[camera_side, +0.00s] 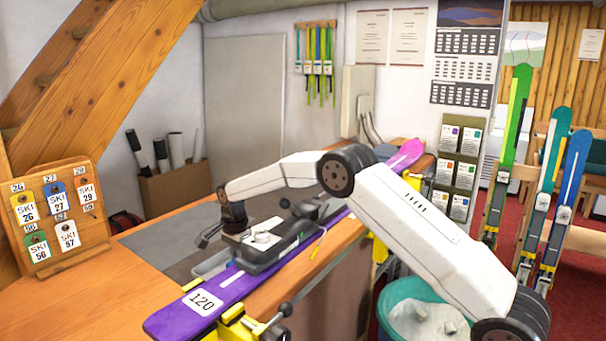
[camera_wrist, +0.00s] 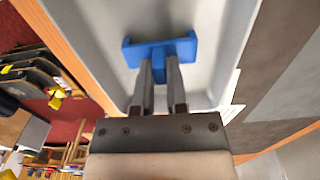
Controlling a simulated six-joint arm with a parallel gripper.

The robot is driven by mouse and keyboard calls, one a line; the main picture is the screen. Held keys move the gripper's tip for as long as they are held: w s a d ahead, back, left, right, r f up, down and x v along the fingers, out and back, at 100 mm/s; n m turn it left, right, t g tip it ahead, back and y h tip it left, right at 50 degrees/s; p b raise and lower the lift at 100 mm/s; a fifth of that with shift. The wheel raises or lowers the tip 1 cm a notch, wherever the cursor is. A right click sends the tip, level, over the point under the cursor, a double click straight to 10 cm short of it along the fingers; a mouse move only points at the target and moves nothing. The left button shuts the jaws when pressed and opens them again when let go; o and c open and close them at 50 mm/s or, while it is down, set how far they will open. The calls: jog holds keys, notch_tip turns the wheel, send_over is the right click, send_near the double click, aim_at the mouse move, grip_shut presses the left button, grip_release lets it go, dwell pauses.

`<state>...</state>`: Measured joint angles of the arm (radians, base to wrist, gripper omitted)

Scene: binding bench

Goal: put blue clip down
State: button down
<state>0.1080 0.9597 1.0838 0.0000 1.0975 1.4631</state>
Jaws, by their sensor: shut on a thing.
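A blue clip (camera_wrist: 160,48), T-shaped from this angle, is between the fingertips of my gripper (camera_wrist: 160,76) in the wrist view. My gripper is shut on its short stem. Behind the clip is a light grey tray (camera_wrist: 219,45) with rounded corners. I cannot tell how high the clip is over the tray floor. In the side view my gripper (camera_side: 207,241) points down near the left end of the grey tray (camera_side: 210,265), beside the ski binding. The clip cannot be made out there.
A purple ski (camera_side: 236,285) tagged 120 runs along the bench front, with a black binding (camera_side: 285,244) on it and a yellow clamp (camera_side: 240,323) at its near end. A tag board (camera_side: 70,252) stands at left. Bare orange bench (camera_side: 95,300) lies between.

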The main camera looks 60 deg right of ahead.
jog(key=shift+f, duration=0.2)
jog(key=c, duration=0.7)
grip_release()
jog(key=shift+o, duration=0.2)
jog(key=shift+r, duration=0.1)
notch_tip(320, 180, up, 12)
jog(key=shift+r, duration=0.15)
